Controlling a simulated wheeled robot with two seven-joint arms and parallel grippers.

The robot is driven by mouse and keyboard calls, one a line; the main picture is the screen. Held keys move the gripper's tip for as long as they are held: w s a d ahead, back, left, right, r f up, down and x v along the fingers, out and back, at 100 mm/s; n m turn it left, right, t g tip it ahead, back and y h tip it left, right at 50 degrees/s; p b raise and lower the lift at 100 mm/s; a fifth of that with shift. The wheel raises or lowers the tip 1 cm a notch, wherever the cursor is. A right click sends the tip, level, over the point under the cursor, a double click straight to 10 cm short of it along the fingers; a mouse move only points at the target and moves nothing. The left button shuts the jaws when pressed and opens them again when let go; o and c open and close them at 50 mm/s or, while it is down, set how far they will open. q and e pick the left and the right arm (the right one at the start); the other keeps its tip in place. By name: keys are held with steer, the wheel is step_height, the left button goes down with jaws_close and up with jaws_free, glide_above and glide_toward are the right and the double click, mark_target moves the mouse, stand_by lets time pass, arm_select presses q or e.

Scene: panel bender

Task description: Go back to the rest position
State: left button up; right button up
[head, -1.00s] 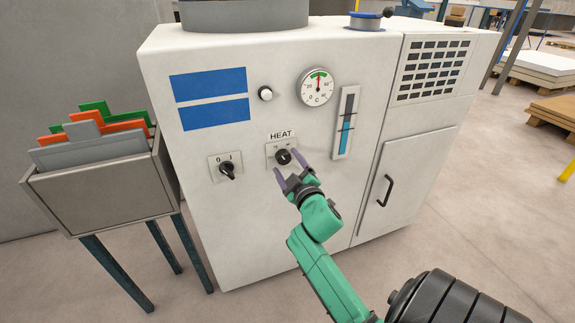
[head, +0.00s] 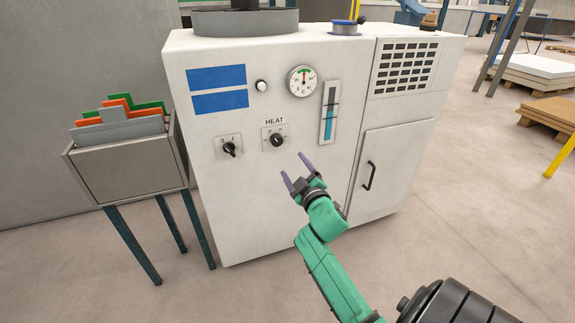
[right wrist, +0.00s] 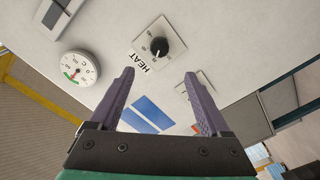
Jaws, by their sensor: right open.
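My right gripper (head: 295,172) is open and empty, with its purple fingers in front of the white machine cabinet (head: 320,200). It is below and a little right of the black HEAT knob (head: 277,140) and apart from it. In the right wrist view the fingers (right wrist: 158,103) stand wide apart with nothing between them, and the HEAT knob (right wrist: 159,46) shows beyond them on its plate. My left gripper is not in view.
The cabinet also carries a 0/1 switch (head: 229,148), a round dial gauge (head: 302,81) and a door handle (head: 369,176). A grey bin (head: 125,172) with coloured sheets stands on legs at the left. Pallets (head: 552,112) lie at the back right. Open floor lies in front.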

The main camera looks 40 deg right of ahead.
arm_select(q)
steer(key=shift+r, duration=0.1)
